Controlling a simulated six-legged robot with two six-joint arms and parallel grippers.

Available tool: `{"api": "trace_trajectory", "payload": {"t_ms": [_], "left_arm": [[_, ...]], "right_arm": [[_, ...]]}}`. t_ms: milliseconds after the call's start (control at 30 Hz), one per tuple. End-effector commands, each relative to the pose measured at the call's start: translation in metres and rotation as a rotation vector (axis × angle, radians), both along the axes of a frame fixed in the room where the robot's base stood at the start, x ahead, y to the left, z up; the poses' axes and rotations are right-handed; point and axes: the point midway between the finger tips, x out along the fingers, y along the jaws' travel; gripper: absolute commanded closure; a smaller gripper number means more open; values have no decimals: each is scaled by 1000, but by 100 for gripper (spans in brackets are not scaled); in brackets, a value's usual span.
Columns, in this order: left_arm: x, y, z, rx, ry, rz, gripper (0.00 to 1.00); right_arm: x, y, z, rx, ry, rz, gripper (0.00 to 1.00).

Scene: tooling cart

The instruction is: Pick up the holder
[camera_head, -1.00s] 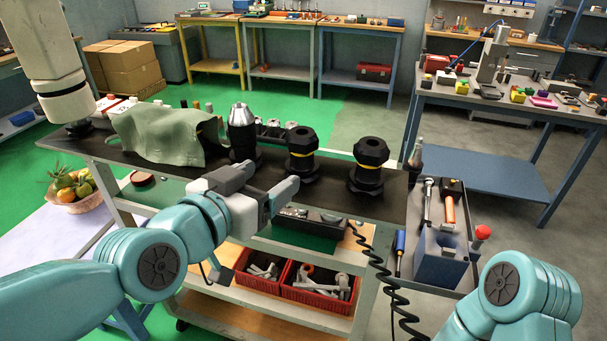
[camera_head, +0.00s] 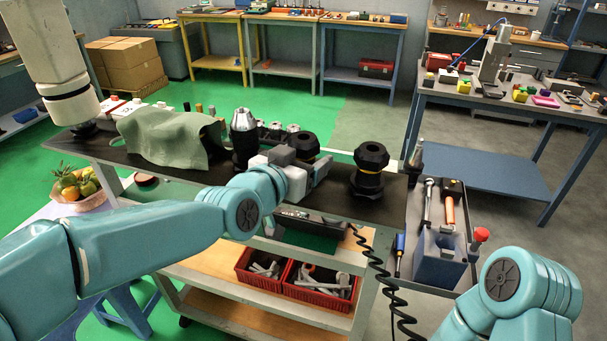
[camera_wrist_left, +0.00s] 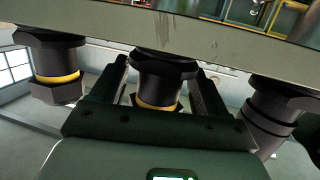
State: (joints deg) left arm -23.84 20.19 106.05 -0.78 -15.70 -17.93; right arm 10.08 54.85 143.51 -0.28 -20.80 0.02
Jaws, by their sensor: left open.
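Three black tool holders stand upright on the dark top of the cart. The middle holder (camera_head: 304,142) has a hexagonal top; its lower part is hidden by my left gripper (camera_head: 304,165). The right holder (camera_head: 370,168) has a yellow ring. The left holder (camera_head: 243,138) has a silver cone tip. In the left wrist view, which looks upside down, the open fingers of my left gripper (camera_wrist_left: 162,68) lie on either side of the middle holder (camera_wrist_left: 160,82); contact cannot be told. My right gripper is not in view.
A green cloth (camera_head: 165,135) covers something at the cart's left. A row of small metal parts (camera_head: 275,131) lies behind the holders. A coiled black cable (camera_head: 383,270) hangs at the cart's front. A grey side tray with tools (camera_head: 440,245) is at the right.

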Motion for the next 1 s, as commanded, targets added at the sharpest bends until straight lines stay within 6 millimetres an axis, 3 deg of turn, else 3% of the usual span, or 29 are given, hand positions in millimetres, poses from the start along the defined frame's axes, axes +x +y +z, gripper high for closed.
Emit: {"api": "trace_trajectory", "payload": {"t_ms": [33, 267, 667, 867, 1000], "left_arm": [[0, 0, 0, 0, 0, 0, 25], [0, 0, 0, 0, 0, 0, 100], [0, 1, 12, -4, -12, 3, 100], [0, 1, 37, -6, -14, 3, 100], [0, 1, 67, -7, -13, 4, 100]], "right_arm": [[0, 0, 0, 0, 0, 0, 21], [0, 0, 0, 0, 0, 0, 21], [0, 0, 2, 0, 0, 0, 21], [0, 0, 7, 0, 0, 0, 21], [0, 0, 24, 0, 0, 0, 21]]}}
